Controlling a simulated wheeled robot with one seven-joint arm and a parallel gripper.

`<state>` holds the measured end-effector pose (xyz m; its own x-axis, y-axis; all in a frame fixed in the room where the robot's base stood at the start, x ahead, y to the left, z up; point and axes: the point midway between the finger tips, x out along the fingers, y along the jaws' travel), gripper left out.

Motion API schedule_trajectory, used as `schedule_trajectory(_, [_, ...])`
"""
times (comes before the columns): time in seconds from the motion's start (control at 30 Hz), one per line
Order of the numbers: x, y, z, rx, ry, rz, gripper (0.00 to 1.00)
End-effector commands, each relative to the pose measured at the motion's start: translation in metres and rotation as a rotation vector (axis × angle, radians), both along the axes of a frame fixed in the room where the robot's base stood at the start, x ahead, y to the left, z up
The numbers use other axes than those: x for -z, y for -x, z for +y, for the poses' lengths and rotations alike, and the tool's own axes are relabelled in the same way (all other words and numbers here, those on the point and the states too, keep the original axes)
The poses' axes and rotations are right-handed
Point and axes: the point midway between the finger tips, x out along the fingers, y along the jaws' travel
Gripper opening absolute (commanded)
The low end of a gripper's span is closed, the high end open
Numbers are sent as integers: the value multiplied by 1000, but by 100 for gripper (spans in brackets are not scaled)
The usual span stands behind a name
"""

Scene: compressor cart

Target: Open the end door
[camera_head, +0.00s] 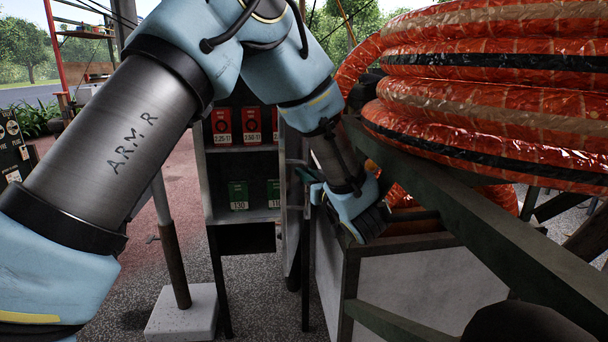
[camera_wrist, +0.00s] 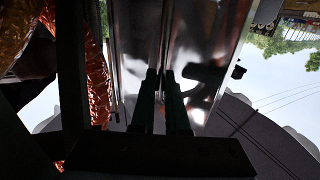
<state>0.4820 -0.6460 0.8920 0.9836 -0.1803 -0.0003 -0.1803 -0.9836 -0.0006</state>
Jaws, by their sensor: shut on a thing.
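In the wrist view, the two dark green fingers of my gripper (camera_wrist: 161,76) are close together over a shiny metal panel (camera_wrist: 205,60), which looks like the end door. A thin strip runs up from between the fingertips. The fingers look shut on it, and it looks like the door's handle, but the grasp is in deep shadow. In the head view, my gripper (camera_head: 318,190) is beside the narrow upright panel (camera_head: 293,205), seen nearly edge-on. My wrist hides much of the grasp there. I cannot tell how far the door stands open.
Coiled orange hose (camera_head: 500,85) lies above green cart rails (camera_head: 470,215) at the right. A pale-sided box (camera_head: 430,285) stands under my wrist. A shelf (camera_head: 240,217) holds red and green boxes. A post in a concrete block (camera_head: 182,315) stands left on gravel.

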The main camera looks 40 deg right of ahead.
Motion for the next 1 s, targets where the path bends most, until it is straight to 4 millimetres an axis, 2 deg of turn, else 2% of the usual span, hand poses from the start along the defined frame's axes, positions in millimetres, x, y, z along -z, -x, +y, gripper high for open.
schedule_trajectory(0.1, [0,-1,0,0,1,-1,0])
schedule_trajectory(0.13, [0,-1,0,0,1,-1,14])
schedule_trajectory(0.37, [0,-1,0,0,1,-1,40])
schedule_trajectory(0.73, [-1,-4,4,-1,1,-1,42])
schedule_trajectory(0.87, [-1,-12,15,-2,0,-1,42])
schedule_trajectory(1.0, [-1,-30,34,-5,0,0,42])
